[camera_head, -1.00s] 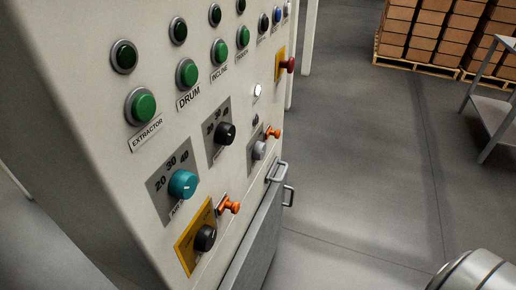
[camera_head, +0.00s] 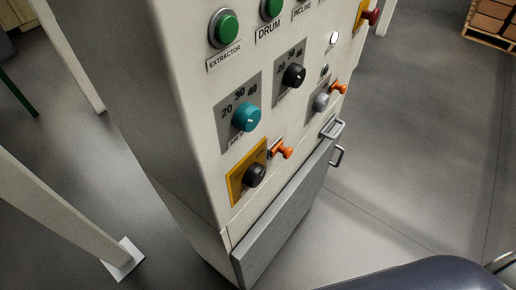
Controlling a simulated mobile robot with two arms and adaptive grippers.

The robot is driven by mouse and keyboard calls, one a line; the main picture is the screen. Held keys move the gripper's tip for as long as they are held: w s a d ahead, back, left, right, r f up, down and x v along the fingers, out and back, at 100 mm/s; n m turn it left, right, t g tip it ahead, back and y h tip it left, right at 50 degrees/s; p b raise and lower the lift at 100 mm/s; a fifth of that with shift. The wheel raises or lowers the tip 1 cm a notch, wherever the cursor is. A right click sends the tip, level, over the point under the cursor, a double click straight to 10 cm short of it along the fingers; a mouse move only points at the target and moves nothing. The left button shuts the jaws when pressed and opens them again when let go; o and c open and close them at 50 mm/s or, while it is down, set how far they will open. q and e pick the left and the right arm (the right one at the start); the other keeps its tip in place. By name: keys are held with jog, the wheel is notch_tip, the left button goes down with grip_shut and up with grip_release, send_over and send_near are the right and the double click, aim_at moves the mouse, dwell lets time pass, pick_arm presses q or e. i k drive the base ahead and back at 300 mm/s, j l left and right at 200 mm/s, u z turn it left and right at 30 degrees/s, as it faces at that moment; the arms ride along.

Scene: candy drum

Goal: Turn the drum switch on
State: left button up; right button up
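The control cabinet (camera_head: 190,80) stands upright in the middle of the head view. The green DRUM button (camera_head: 271,8) is at the top edge of the picture, with its DRUM label (camera_head: 269,31) just below; its upper part is cut off. The green EXTRACTOR button (camera_head: 226,28) is to its left. Below are a teal knob (camera_head: 246,117), a black knob (camera_head: 294,76), a grey knob (camera_head: 321,102) and a black knob on a yellow plate (camera_head: 255,175). Neither gripper shows in the view.
Orange latches (camera_head: 283,149) and metal handles (camera_head: 334,128) stick out from the cabinet's front. A pale post with a foot plate (camera_head: 123,259) stands at left. Stacked boxes (camera_head: 493,18) are at top right. The floor (camera_head: 420,150) to the right is clear.

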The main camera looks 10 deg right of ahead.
aim_at(321, 102)
jog(key=l+u, duration=0.1)
jog(key=l, duration=1.4)
